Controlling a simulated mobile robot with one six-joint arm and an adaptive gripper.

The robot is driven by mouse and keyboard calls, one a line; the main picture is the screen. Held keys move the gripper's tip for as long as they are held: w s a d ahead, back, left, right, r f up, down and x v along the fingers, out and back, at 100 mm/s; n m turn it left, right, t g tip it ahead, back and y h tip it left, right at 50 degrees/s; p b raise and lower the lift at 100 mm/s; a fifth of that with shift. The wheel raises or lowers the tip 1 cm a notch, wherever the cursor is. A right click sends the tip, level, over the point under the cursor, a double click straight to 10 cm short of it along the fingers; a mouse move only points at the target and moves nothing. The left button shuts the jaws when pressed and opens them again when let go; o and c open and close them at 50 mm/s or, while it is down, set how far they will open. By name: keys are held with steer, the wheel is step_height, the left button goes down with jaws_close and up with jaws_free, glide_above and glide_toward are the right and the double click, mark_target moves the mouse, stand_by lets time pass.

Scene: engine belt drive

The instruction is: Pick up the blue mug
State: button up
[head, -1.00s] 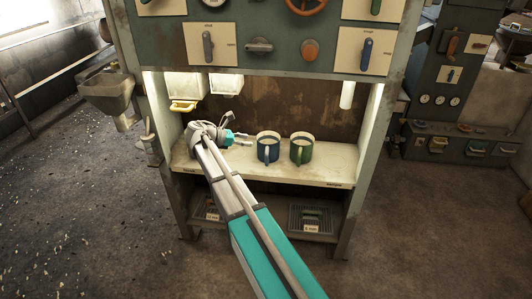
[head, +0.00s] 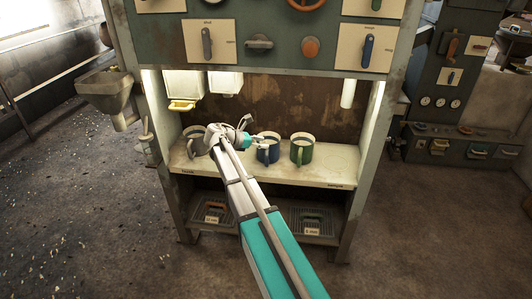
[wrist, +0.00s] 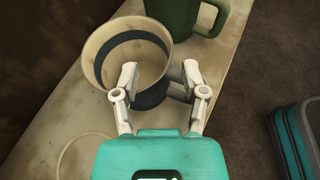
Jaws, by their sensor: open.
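The blue mug (head: 268,151) stands upright on the lit shelf, left of the green mug (head: 302,152). In the wrist view the blue mug (wrist: 150,97) has a pale inside with a dark band. Its handle (wrist: 179,88) points toward the right finger. My gripper (head: 254,141) is right beside the mug's left side in the head view. In the wrist view my gripper (wrist: 161,74) is open, with the left finger overlapping the mug's near wall and the handle between the fingers. Whether a finger touches the mug I cannot tell.
The green mug (wrist: 205,17) stands close behind the blue one in the wrist view. The shelf (head: 335,165) is clear to the right. A control panel overhangs above.

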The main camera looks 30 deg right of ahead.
mark_target(277, 145)
steer(key=shift+b+x, duration=0.95)
steer(key=shift+x, duration=1.6)
steer(key=shift+s, duration=0.1)
jaws_close()
